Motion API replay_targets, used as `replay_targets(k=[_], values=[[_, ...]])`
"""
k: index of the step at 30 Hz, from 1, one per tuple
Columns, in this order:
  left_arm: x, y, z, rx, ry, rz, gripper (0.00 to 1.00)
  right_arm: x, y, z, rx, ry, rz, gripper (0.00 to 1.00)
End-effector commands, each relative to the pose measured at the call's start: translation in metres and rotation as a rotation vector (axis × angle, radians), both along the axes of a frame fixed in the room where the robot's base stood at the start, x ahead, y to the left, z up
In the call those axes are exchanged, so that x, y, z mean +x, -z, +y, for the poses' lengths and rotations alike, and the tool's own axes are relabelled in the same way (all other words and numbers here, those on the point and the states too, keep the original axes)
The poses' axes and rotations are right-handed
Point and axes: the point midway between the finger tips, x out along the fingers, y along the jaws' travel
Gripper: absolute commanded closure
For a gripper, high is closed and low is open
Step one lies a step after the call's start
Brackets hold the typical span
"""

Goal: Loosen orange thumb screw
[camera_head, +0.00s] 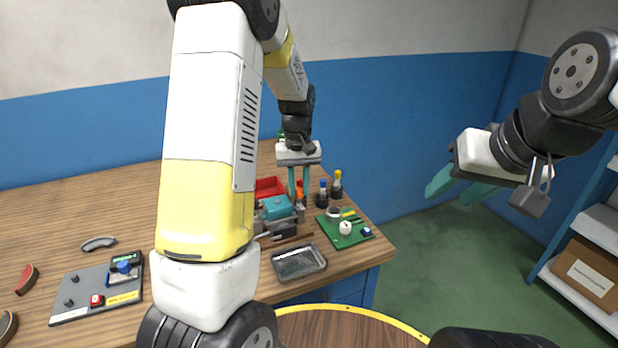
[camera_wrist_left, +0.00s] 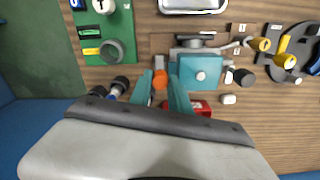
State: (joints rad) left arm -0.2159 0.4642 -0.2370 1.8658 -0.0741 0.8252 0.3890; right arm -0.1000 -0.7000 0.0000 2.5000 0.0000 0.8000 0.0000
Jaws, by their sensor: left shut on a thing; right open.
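The orange thumb screw (camera_head: 300,190) sits upright at the right side of a teal-topped grey fixture (camera_head: 278,207) on the wooden table. In the left wrist view the orange screw (camera_wrist_left: 160,80) lies between the teal fingertips of my left gripper (camera_wrist_left: 161,88), beside the teal block (camera_wrist_left: 201,72). My left gripper (camera_head: 299,192) points down from above and is shut on the screw; the fingers partly hide it. My right gripper (camera_head: 456,188) is open and empty, off the table over the green floor at the right.
A red bin (camera_head: 269,186) stands behind the fixture. Bottles (camera_head: 337,185) and a green board (camera_head: 352,238) are to its right; a metal tray (camera_head: 299,262) is in front. A grey board (camera_head: 75,294) lies at left. A shelf with a box (camera_head: 588,271) stands far right.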

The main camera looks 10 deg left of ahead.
Motion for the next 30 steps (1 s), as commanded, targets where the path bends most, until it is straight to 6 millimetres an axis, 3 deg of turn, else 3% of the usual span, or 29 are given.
replay_targets(k=[14,15,18,30], values=[[0.0013,-0.0011,0.0001,-0.001,-0.014,-0.004,1.0,0.0,0.0,0.0,0.0,0.0,0.0,0.55],[0.0013,-0.0011,0.0001,-0.001,-0.014,-0.004,0.73,0.0,0.0,0.0,0.0,0.0,0.0,0.55],[0.0011,-0.001,0.0002,0.0,-0.014,-0.003,0.55,0.0,0.0,0.0,0.0,0.0,0.0,0.55],[0.001,-0.0078,-0.0002,0.0,-0.012,-0.003,0.55,0.0,0.0,0.0,0.0,0.0,0.0,0.55]])
